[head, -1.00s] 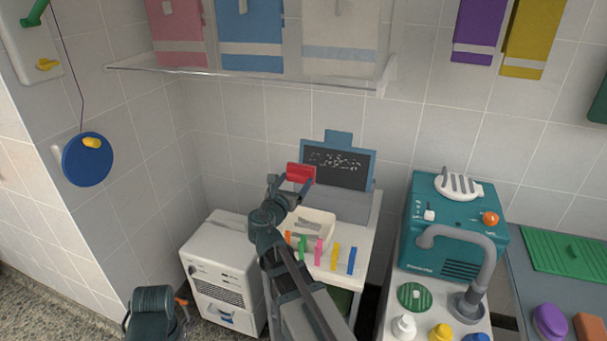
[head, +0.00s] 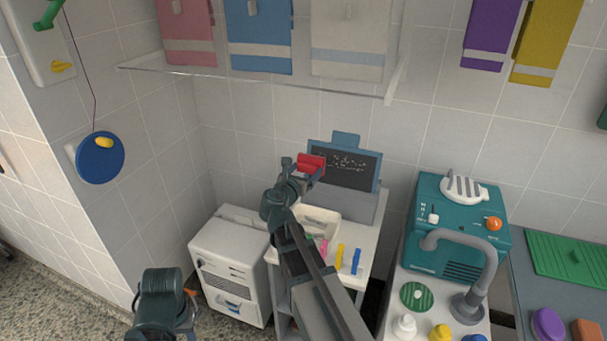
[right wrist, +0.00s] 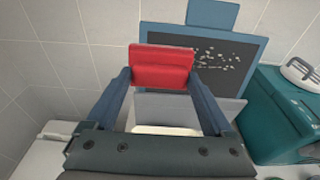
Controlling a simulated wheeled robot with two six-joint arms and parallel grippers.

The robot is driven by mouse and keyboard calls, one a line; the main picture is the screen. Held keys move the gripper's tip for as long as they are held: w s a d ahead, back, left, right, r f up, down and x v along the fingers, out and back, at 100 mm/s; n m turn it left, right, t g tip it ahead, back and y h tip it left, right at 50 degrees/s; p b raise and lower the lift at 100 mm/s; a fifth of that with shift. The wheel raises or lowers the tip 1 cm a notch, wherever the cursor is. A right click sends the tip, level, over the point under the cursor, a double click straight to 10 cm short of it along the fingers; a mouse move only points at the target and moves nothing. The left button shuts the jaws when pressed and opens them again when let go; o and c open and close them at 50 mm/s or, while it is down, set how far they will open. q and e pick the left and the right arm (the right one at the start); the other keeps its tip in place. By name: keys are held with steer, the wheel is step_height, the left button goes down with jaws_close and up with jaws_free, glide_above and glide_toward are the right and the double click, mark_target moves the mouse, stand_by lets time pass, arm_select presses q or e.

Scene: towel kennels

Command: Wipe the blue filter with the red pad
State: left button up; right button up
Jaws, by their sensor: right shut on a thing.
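The blue filter (head: 367,184) is a blue-framed dark panel with a top tab, tilted back in a grey holder. White specks lie on its dark face, and it also shows in the right wrist view (right wrist: 226,38). My right gripper (head: 306,171) is shut on the red pad (head: 311,161). The pad is in front of the panel's left part and hides some of it, also in the right wrist view (right wrist: 161,66). I cannot tell whether it touches the face. Part of my left arm shows at the lower left; its gripper cannot be made out.
The filter's holder (head: 345,205) stands on a white cart with a cream tray (head: 322,225) and several coloured pegs. A white cabinet (head: 228,250) is on the left and a teal machine (head: 455,225) on the right. A clear shelf (head: 260,78) with towels hangs above.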

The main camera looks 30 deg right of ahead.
mark_target(323, 166)
steer(key=shift+b+x, duration=0.3)
steer(key=shift+x, duration=1.7)
steer(key=shift+x, duration=1)
steer(key=shift+s+d, duration=1.1)
steer(key=shift+s, duration=0.2)
steer(key=shift+s, duration=0.1)
steer(key=shift+s+d, duration=1.1)
steer(key=shift+d, duration=0.05)
steer(key=s+d, duration=0.4)
steer(key=s, duration=0.1)
steer(key=shift+s+d, duration=0.2)
